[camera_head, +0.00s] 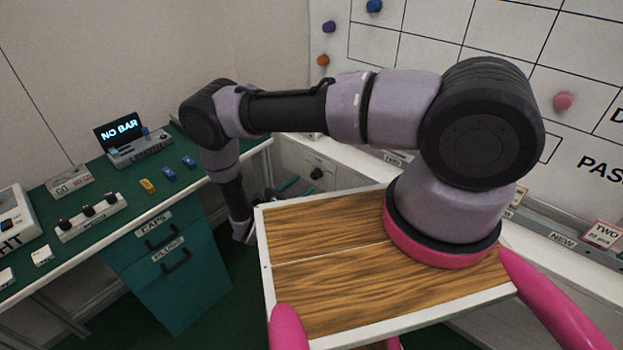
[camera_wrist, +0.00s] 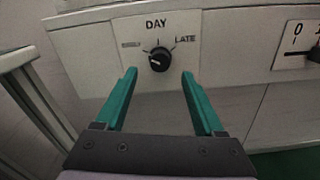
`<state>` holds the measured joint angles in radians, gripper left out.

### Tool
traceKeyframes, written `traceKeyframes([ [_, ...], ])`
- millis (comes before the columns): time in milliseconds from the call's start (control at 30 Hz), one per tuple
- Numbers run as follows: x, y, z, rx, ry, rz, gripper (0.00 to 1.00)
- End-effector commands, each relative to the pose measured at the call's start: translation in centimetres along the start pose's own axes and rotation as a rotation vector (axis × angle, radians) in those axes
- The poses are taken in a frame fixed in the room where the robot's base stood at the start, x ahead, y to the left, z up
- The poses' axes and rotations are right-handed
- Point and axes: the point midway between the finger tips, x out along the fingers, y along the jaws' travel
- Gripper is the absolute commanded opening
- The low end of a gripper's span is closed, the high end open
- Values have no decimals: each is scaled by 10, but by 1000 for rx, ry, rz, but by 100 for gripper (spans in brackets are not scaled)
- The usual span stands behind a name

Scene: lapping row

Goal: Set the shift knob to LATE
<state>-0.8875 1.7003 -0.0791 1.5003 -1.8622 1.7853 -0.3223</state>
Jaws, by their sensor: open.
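The shift knob (camera_wrist: 160,60) is a black round dial on a white panel, with DAY above it, LATE at its right and a blurred label at its left. Its pointer seems turned toward the left label, but the mark is too small to be sure. It also shows in the head view (camera_head: 317,173). My gripper (camera_wrist: 159,72) is open, one teal finger to each side of the knob and a little below it in the picture. The fingers look apart from the knob; their depth to the panel is unclear. In the head view the teal fingertips (camera_head: 297,185) show left of the knob.
Another control (camera_wrist: 314,55) with a 0 mark is at the right of the panel. A grey frame edge (camera_wrist: 30,85) stands at the left. In the head view a green bench (camera_head: 110,215) with a NO BAR display (camera_head: 119,131) and small blocks is at the left.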

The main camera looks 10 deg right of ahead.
Motion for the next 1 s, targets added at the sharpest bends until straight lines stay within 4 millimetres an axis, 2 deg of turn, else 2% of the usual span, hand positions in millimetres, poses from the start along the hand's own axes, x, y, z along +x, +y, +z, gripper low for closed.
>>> traceKeyframes([
  [100,24,-1,0,2,-1,-6,70],
  [300,50,0,0,2,0,-4,70],
  [467,57,0,0,2,1,-1,70],
  [700,58,0,0,2,1,-1,70],
  [767,58,0,0,2,1,-1,51],
  [800,58,0,0,2,1,-1,36],
  [900,58,0,0,2,1,-1,0],
  [1000,58,0,0,3,1,-1,0],
])
